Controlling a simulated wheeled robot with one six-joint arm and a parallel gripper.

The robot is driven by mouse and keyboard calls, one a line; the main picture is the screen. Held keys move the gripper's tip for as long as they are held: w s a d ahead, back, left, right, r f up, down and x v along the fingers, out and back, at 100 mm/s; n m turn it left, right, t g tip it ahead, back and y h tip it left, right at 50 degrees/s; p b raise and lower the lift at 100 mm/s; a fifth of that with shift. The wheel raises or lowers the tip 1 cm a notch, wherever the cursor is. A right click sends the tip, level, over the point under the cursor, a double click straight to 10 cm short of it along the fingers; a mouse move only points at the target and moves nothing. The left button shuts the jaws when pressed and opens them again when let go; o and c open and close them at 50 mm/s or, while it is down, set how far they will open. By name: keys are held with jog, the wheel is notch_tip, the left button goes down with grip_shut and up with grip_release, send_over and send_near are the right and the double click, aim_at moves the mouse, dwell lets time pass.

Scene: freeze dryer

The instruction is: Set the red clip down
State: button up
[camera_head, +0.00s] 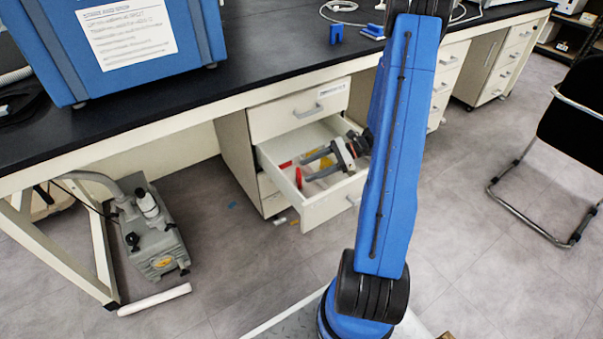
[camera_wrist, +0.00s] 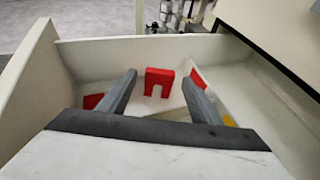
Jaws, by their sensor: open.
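A red U-shaped clip (camera_wrist: 158,81) stands upright with its opening downward in the open drawer (camera_head: 325,208), near the drawer wall in the wrist view. It appears as a red shape in the head view (camera_head: 299,177). My gripper (camera_head: 306,169) reaches into the drawer with its fingers spread. In the wrist view, the fingertips (camera_wrist: 159,77) lie to either side of the clip in the picture, with visible gaps. I cannot tell how far beyond the tips the clip stands. Nothing is held between the fingers.
Other red pieces lie to the left (camera_wrist: 93,101) and right (camera_wrist: 199,78) in the drawer. A yellow thing (camera_wrist: 229,121) is partly hidden by my right finger. The drawer walls surround my gripper closely. The black benchtop (camera_head: 265,80) is above; a grey pump (camera_head: 150,230) stands on the floor.

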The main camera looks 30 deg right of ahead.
jog(key=v, duration=0.7)
jog(key=s+a+r+n+g+h, duration=0.3)
jog(key=s+a+r+n, duration=0.1)
jog(key=a+r+n, duration=0.3)
jog(key=s+a+r+n+g+h, duration=0.2)
jog(key=s+a+r+n+h, duration=0.15)
jog(key=a+r, duration=0.5)
jog(key=s+a+r+n+t+h, duration=0.2)
jog(key=s+a+r+n+h, duration=0.1)
jog(key=s+n, duration=0.3)
jog(key=s+a+r+n+t+h, duration=0.3)
jog(key=s+r+n, duration=0.2)
jog(key=s, duration=0.3)
jog(key=shift+r+n, duration=0.35)
jog(key=shift+r, duration=0.45)
